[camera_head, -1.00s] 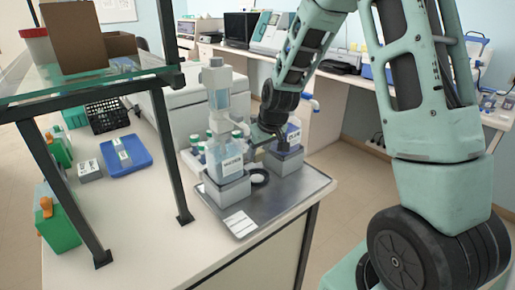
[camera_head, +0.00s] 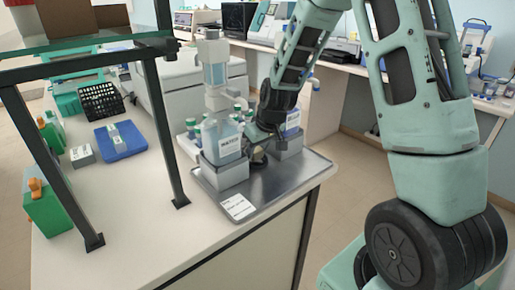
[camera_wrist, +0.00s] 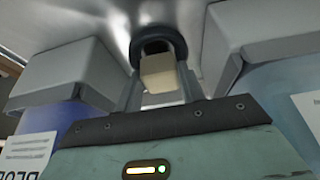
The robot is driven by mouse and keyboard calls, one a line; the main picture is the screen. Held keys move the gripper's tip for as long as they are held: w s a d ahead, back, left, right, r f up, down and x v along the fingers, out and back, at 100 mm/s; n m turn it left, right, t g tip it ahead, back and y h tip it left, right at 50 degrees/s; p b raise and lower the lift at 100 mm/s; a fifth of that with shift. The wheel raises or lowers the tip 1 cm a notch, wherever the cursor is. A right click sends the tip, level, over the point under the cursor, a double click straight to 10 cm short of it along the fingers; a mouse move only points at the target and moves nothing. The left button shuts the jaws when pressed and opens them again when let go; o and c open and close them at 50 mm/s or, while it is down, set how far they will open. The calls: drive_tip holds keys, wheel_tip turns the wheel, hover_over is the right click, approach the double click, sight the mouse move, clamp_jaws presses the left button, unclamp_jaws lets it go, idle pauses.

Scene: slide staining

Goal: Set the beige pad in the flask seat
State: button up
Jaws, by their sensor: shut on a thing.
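The beige pad (camera_wrist: 158,73) is a small block between the two fingers of my gripper (camera_wrist: 160,88) in the wrist view. My gripper is shut on it. Just beyond the pad is a dark ring with a dark opening, the flask seat (camera_wrist: 160,41), on the shiny tray. The pad overlaps the ring's near edge in this view; I cannot tell whether they touch. In the head view my gripper (camera_head: 258,147) is low over the tray (camera_head: 270,192), between two bottle holders, and mostly hides the seat and the pad.
A grey holder with a water bottle (camera_head: 224,148) stands close on the left of my gripper, and a second holder (camera_head: 288,146) stands close on the right. A white label card (camera_head: 238,206) lies at the tray's front. A shelf frame (camera_head: 163,115) stands further left.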

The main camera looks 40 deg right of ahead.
drive_tip(key=shift+f, duration=0.35)
drive_tip(key=o, duration=1)
drive_tip(key=v, duration=1.7)
drive_tip(key=shift+r+b, duration=0.25)
drive_tip(key=shift+b, duration=0.05)
drive_tip(key=shift+s+d, duration=0.1)
